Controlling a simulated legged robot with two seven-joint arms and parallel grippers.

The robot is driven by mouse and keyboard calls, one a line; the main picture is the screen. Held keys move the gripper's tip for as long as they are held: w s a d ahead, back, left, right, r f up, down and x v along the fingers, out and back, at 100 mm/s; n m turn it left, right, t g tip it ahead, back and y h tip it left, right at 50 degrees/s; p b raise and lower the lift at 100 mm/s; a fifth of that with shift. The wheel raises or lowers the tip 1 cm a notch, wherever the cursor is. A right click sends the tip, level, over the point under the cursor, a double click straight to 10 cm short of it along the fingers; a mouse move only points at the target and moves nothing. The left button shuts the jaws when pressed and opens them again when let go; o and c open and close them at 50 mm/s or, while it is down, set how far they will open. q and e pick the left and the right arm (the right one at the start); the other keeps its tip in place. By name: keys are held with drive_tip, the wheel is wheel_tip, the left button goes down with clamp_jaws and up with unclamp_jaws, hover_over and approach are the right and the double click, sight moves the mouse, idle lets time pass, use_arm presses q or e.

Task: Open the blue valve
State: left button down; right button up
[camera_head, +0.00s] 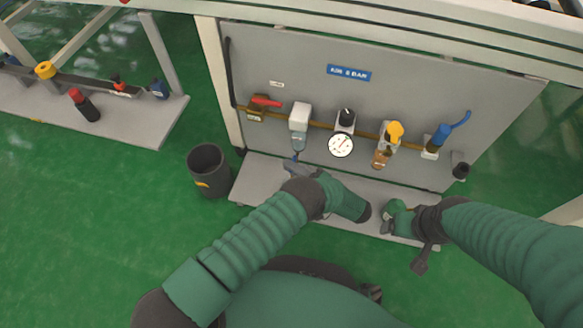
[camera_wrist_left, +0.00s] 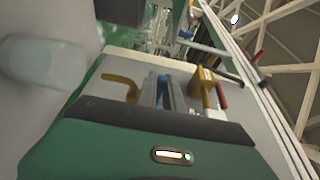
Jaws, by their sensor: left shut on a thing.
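In the head view, a ball valve with a blue handle (camera_head: 441,135) is at the right end of the panel's pipe, its lever angled up to the right. A small blue part (camera_head: 295,157) hangs under the clear bowl of the white filter unit (camera_head: 301,115). My left gripper (camera_head: 293,166) is at that part, well left of the blue-handled valve. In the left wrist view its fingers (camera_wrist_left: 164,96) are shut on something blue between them. My right gripper (camera_head: 405,243) is low at the right, below the bench shelf's edge; its jaw opening is unclear.
The grey panel also carries a red-handled valve (camera_head: 265,101), a round gauge (camera_head: 341,145) and a yellow-topped unit (camera_head: 394,132). A dark bin (camera_head: 208,170) stands left of the shelf (camera_head: 250,183). Another bench (camera_head: 135,120) with fittings is at left.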

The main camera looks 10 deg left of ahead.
use_arm(q)
drive_tip(key=shift+s+d+f, duration=0.1)
drive_tip(key=shift+f, duration=0.15)
drive_tip(key=c, duration=1.5)
unclamp_jaws()
drive_tip(key=shift+c, duration=0.2)
drive_tip(key=shift+o, duration=0.3)
drive_tip(key=shift+r, duration=0.1)
